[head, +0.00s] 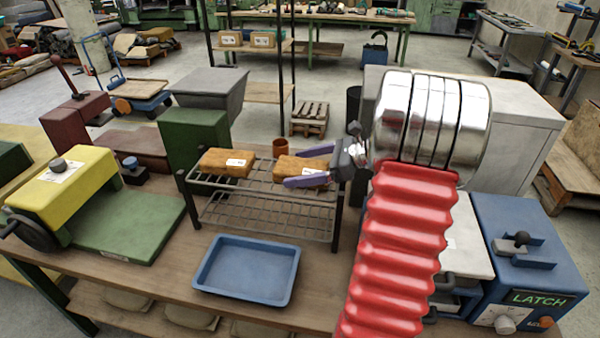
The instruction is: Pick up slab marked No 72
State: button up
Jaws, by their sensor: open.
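Two brown slabs lie on the top shelf of a dark wire rack (262,212). My gripper (297,168) reaches in from the right with purple fingers. It is open, with one finger on the near side of the right slab and one on its far side. I cannot tell whether the fingers touch it. My red ribbed arm hides the area right of the rack.
An empty blue tray (248,293) sits on the wooden bench (160,283) before the rack. A yellow-and-green machine (72,186) stands left. A blue box marked LATCH (535,265) stands right. A brown cup (282,147) is behind the rack.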

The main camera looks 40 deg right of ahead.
jog(key=shift+c, duration=0.4)
jog(key=c, duration=1.4)
